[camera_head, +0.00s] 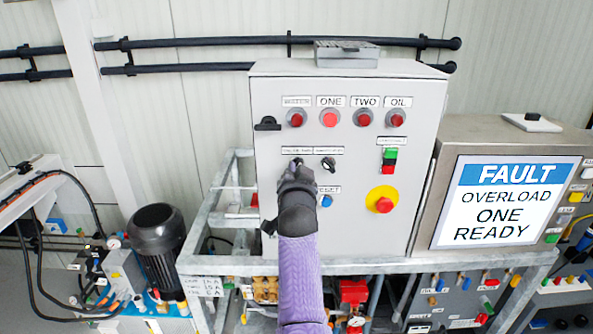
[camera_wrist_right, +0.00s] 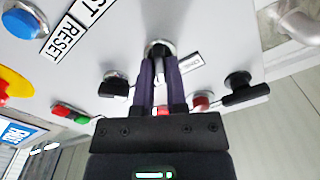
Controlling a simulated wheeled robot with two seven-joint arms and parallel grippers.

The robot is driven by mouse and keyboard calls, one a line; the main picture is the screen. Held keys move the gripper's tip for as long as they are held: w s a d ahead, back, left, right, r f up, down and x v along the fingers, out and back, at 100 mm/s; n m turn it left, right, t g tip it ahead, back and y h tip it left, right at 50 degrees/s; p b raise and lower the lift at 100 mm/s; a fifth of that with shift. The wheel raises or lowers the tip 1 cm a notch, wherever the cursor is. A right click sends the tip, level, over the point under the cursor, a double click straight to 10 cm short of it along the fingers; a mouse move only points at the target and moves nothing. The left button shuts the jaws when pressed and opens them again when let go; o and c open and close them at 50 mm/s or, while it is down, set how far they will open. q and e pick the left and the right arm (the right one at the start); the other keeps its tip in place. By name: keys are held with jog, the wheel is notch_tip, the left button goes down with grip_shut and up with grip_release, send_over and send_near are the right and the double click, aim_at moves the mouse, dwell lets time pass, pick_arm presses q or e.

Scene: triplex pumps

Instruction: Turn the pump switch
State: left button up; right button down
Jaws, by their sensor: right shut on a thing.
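The grey control box (camera_head: 350,85) carries two black rotary switches side by side, with labels too small to read surely. My right gripper (camera_head: 297,168) is at the left rotary switch (camera_head: 297,161) and covers most of it. In the right wrist view, my right gripper's (camera_wrist_right: 160,62) two fingers are shut on this left rotary switch (camera_wrist_right: 159,47), which has a silver collar. The right rotary switch (camera_head: 328,164) is free, and it also shows in the right wrist view (camera_wrist_right: 113,86). My left gripper is not in view.
Red lamps (camera_head: 329,118) line the box's top. A blue RESET button (camera_head: 326,200), a red emergency button (camera_head: 384,204) on yellow and a green-red button pair (camera_head: 390,160) are nearby. A black latch (camera_head: 267,124) sticks out left. A screen (camera_head: 507,201) reads "FAULT OVERLOAD ONE READY".

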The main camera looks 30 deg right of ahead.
jog(key=shift+d+n+p, duration=0.1)
jog(key=shift+n+p, duration=0.7)
jog(key=shift+n, duration=6.4)
jog(key=c, duration=0.7)
grip_release()
jog(key=shift+o, duration=0.2)
